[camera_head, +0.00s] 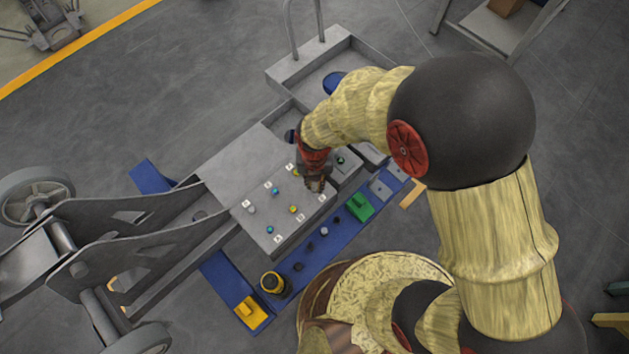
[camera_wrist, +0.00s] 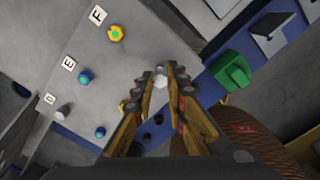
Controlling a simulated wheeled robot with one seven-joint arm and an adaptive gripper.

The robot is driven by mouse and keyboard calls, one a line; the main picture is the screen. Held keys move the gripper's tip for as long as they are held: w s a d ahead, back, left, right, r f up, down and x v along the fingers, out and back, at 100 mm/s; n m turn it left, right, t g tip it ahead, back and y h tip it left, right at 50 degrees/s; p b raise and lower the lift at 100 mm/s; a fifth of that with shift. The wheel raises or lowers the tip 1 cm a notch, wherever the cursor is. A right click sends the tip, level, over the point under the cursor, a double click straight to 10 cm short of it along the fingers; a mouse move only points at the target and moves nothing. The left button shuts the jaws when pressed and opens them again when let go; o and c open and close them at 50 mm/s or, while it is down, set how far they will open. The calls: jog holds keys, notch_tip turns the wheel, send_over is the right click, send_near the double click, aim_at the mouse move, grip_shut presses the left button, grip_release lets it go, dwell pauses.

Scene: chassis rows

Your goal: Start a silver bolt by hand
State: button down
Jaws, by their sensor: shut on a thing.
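My gripper (camera_head: 316,185) is over the front right part of the grey block (camera_head: 262,160). In the wrist view its fingertips (camera_wrist: 163,74) are closed on a silver bolt (camera_wrist: 160,81), whose pale head shows between them. The fingers hide the bolt's lower part, and I cannot tell whether it touches the block. On the block, a silver bolt (camera_wrist: 64,110) sits by label D, a blue one (camera_wrist: 84,77) by E and a yellow one (camera_wrist: 115,33) by F. Another blue bolt (camera_wrist: 100,131) is near the block's edge.
A blue strip (camera_head: 275,308) runs along the block's front, bearing a green block (camera_head: 360,207), a yellow block (camera_head: 250,312), a black-and-yellow round item (camera_head: 271,282) and small loose parts. A wheeled grey frame (camera_head: 130,215) stands left. A grey tray (camera_head: 285,72) is behind.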

jog(key=shift+f+b, duration=0.65)
jog(key=shift+f, duration=0.6)
dwell(0.3)
jog(key=m, duration=0.3)
jog(key=shift+r+p, duration=0.1)
jog(key=shift+p, duration=0.3)
jog(key=shift+m, duration=1.2)
jog(key=shift+m+p, duration=0.5)
jog(key=shift+m, duration=2)
